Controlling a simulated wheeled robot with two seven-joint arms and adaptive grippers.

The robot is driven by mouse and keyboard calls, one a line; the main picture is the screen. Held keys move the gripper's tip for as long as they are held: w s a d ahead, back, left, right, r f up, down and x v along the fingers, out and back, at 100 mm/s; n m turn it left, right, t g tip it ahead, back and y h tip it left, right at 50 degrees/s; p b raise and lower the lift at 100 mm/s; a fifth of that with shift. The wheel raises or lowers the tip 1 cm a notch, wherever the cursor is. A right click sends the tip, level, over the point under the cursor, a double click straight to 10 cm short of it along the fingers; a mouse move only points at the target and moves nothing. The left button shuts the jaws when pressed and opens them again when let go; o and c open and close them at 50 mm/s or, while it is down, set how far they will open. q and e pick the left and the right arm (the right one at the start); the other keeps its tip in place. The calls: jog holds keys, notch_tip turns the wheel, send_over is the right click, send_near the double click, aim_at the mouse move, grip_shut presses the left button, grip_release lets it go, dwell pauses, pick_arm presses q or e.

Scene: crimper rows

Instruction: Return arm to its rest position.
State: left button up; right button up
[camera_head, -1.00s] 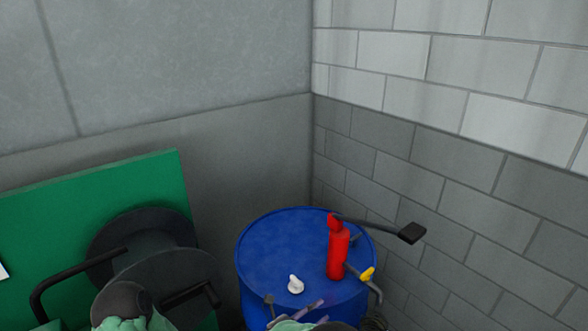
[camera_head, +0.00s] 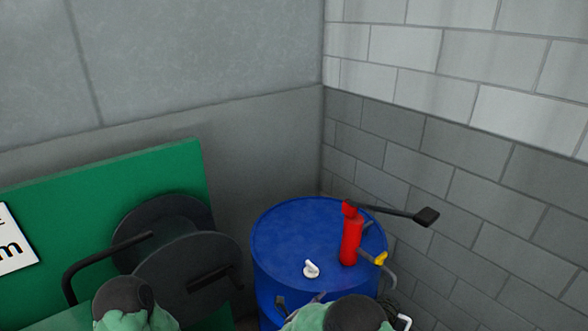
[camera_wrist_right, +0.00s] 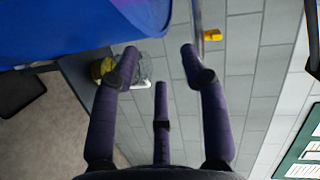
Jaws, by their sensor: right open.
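My right gripper (camera_wrist_right: 163,72) is open in the right wrist view, with its dark purple fingers spread and nothing between them. In the head view only bits of this gripper (camera_head: 298,305) show at the bottom, in front of the blue drum (camera_head: 290,235); my green and black arm link hides the rest. The drum's blue side (camera_wrist_right: 75,25) fills the top left of the wrist view, beyond the fingertips. My left gripper is out of sight; a green and black link of mine shows at the lower left.
A red hand pump (camera_head: 350,240) with a black lever and a white cap (camera_head: 311,269) are on the drum top. A black reel (camera_head: 185,250) stands left before a green board (camera_head: 120,190) with a white sign (camera_head: 14,240). Grey walls meet behind the drum.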

jog(key=s+d+f+n+g+y, duration=0.1)
jog(key=s+f+n+g+y, duration=0.1)
jog(key=f+n+y, duration=0.45)
jog(key=s+d+f+n+g+y, duration=0.2)
jog(key=s+f+n, duration=0.15)
jog(key=f, duration=0.55)
jog(key=s+f+n+g+y, duration=0.2)
jog(key=s+n+g, duration=0.2)
jog(key=s, duration=0.8)
jog(key=s+a+f+n+g+y, duration=0.1)
jog(key=s+f+n+g+y, duration=0.2)
jog(key=s, duration=0.8)
jog(key=n+g, duration=0.1)
jog(key=n, duration=0.1)
jog(key=shift+s+f+n, duration=0.15)
jog(key=shift+s+n, duration=0.2)
jog(key=shift+n, duration=0.05)
jog(key=shift+c, duration=0.6)
jog(key=shift+w+a, duration=0.1)
jog(key=shift+a, duration=0.1)
